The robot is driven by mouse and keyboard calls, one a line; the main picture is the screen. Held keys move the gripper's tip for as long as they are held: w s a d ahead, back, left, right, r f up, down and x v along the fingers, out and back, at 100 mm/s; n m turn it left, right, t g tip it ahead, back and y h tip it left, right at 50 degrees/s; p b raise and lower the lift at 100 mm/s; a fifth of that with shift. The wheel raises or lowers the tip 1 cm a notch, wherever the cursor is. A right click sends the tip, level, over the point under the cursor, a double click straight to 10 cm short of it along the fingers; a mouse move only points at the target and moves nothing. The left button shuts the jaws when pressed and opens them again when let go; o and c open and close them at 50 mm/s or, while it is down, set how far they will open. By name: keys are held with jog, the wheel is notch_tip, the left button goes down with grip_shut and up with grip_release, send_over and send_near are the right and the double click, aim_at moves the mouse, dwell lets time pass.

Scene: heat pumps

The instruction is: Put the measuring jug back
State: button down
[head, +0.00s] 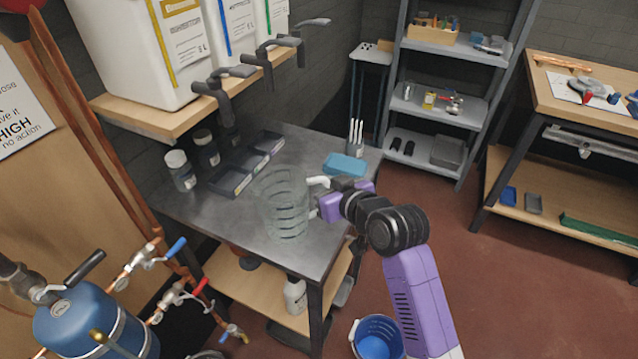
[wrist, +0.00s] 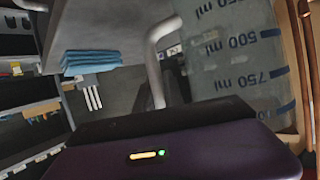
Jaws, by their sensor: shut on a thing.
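The measuring jug (head: 287,207) is clear, with a pale handle, and shows over the front right part of the grey metal worktop (head: 215,207). It looks upright in the head view; I cannot tell whether its base touches the worktop. In the wrist view, the jug (wrist: 235,60) fills the upper right, with 500 ml and 750 ml marks readable, and its handle (wrist: 155,65) runs down behind the dark edge of my gripper. My gripper (head: 319,206) is at the jug's right side, shut on it by the handle. The fingertips are mostly hidden.
Taps (head: 228,82) of white containers overhang the back. A blue bucket (head: 377,340) stands on the floor.

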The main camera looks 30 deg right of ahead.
jog(key=c, duration=1.9)
grip_release()
jog(key=shift+f, duration=0.2)
jog(key=o, duration=0.5)
jog(key=shift+c, duration=0.2)
jog(key=shift+r, duration=0.1)
jog(key=v, duration=1.2)
jog(key=shift+r, duration=0.15)
jog(key=shift+s, duration=0.1)
